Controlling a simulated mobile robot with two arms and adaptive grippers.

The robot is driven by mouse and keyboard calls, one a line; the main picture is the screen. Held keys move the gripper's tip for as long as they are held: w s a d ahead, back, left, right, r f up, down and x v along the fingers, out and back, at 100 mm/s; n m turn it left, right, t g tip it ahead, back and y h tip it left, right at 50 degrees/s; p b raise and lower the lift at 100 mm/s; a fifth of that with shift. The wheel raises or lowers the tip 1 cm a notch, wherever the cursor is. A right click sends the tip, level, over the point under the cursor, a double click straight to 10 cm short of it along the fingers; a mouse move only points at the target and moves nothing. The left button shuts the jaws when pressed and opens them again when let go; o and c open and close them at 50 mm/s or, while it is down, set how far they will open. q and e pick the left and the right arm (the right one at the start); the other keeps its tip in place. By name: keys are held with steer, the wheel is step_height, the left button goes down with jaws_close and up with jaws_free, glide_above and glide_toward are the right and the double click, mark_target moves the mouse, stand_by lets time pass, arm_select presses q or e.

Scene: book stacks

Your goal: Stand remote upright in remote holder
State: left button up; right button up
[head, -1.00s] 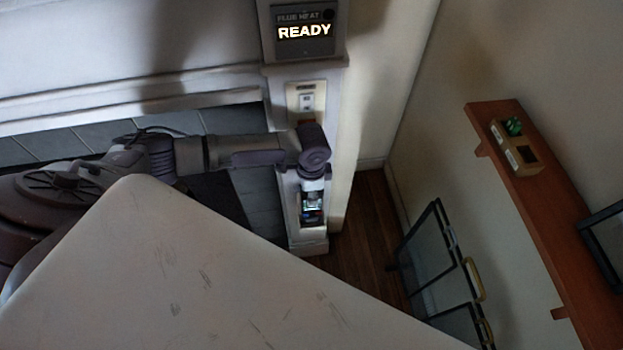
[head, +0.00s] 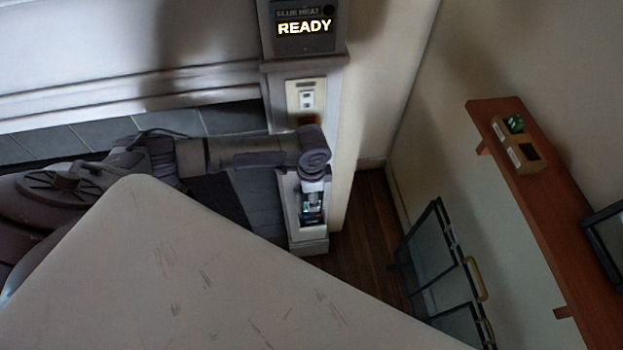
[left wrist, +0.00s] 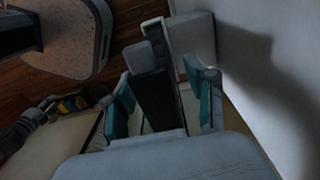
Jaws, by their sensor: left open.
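In the head view, my left arm reaches in from the left, and my left gripper (head: 312,207) points down in front of the white pillar. In the left wrist view, my left gripper (left wrist: 165,98) is open, with its teal pads apart. A dark, long object with a grey end (left wrist: 150,80) shows between the pads. I cannot tell whether it is the remote or whether the pads touch it. A wooden box with two compartments (head: 528,169), likely the remote holder, sits on the wall shelf at the right. One compartment holds something green; the other looks dark and empty. My right gripper is not visible.
The reddish wooden shelf (head: 545,212) runs along the right wall, with a dark-framed item (head: 606,240) on it. A dark folding screen with brass handles (head: 430,255) stands below. The white pillar (head: 309,240) is close to my left gripper. Wooden floor (head: 372,225) shows between.

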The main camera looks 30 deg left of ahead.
arm_select(q)
steer(key=shift+r, duration=0.1)
step_height(320, 180, up, 12)
steer(key=shift+f, duration=0.1)
stand_by(0.7)
